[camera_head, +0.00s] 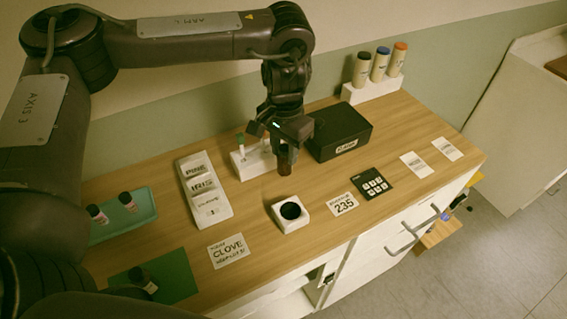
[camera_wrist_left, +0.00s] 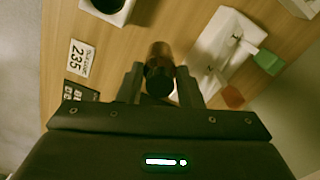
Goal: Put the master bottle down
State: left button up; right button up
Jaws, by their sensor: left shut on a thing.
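My left gripper (camera_head: 286,150) is shut on a brown master bottle (camera_head: 285,168). In the left wrist view the bottle (camera_wrist_left: 159,52) sits between the two fingers (camera_wrist_left: 159,82), its black cap facing the camera. Its lower end points down at the table; I cannot tell whether it touches. A white block with a round dark recess (camera_head: 277,207) stands in front of the bottle, apart from it; its edge shows in the left wrist view (camera_wrist_left: 123,14). My right gripper is not in view.
Behind the gripper are a white rack (camera_head: 246,167) with a green-capped vial and a black box (camera_head: 362,134). A label board (camera_head: 222,208), a teal tray (camera_head: 146,211), a green mat (camera_head: 178,275), a CLOVE card (camera_head: 228,251) and a 235 card (camera_head: 342,204) lie around. Bare wood surrounds the white block.

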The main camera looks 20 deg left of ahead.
aim_at(285, 165)
pick_arm(q)
jog(key=shift+f, duration=2.55)
jog(key=shift+d+f, duration=0.1)
jog(key=o, duration=1)
jog(key=shift+c, duration=0.2)
